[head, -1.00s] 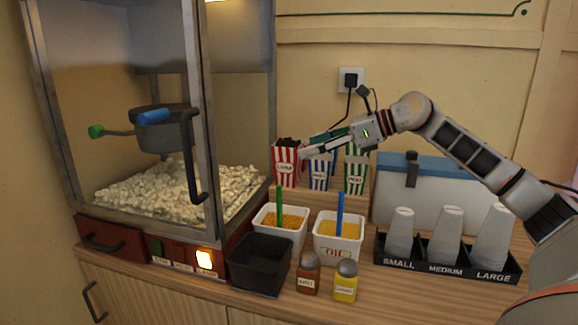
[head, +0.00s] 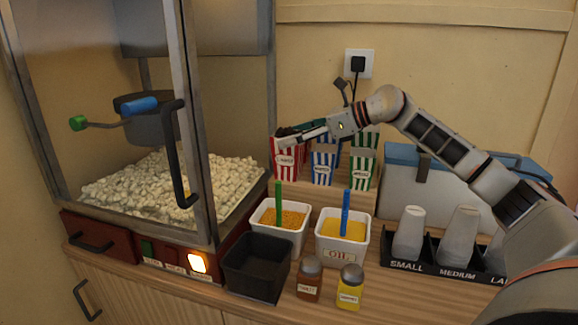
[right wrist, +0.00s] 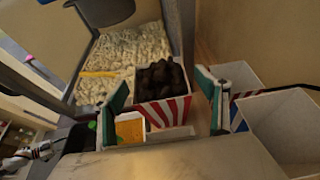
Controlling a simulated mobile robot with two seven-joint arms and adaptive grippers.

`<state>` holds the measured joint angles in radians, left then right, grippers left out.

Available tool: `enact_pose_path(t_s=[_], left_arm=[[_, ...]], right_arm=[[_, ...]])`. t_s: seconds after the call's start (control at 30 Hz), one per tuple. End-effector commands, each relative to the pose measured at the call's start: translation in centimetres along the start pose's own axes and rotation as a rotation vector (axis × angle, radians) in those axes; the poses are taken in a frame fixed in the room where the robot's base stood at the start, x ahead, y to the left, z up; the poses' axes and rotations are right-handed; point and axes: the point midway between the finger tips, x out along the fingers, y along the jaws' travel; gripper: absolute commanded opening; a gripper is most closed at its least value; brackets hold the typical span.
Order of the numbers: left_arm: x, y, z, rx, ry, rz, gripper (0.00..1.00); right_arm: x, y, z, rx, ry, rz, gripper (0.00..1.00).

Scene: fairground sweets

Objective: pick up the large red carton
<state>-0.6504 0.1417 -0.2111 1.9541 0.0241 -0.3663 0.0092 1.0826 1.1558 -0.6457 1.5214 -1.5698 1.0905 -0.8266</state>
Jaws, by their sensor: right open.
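The large red carton (head: 287,163) is red-and-white striped and stands at the left end of the carton row on a wooden step. In the right wrist view the carton (right wrist: 165,110) is upright and holds dark brown lumps. My right gripper (head: 290,131) is at the carton's top in the head view and hides its rim. In the right wrist view its green-padded fingers are spread, one on each side of the carton; I cannot tell whether they touch it.
Blue (head: 323,168) and green (head: 361,170) striped cartons stand close on the right. The popcorn machine (head: 205,130) is on the left. In front are a kernel tub (head: 282,238), an oil tub (head: 342,250), a black bin (head: 256,267) and two shakers. A cup rack (head: 455,272) stands right.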

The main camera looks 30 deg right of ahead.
Motion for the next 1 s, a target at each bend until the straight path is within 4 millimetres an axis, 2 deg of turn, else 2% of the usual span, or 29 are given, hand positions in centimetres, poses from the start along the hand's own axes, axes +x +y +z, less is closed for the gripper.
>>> enact_pose_path(t_s=[0.13, 0.37, 0.4, 0.53, 1.0], left_arm=[[-0.1, -0.03, -0.38, 0.0, 0.004, 0.0, 0.4], [-0.13, -0.05, -0.69, 0.0, 0.01, -0.001, 0.4], [-0.13, -0.04, -0.74, 0.0, 0.01, -0.001, 0.4], [-0.13, -0.04, -0.85, -0.001, 0.012, -0.001, 0.4], [-0.12, -0.03, -0.96, -0.001, 0.013, -0.001, 0.4]], right_arm=[[1.34, 0.02, 0.05, 0.001, 0.0, 0.001, 0.73], [1.58, 0.0, -0.03, 0.001, 0.0, 0.0, 0.73], [1.57, 0.01, -0.03, 0.001, 0.0, 0.0, 0.71], [1.57, 0.01, -0.03, 0.001, 0.0, 0.0, 0.38], [1.35, -0.01, 0.48, 0.0, -0.001, -0.001, 0.38]])
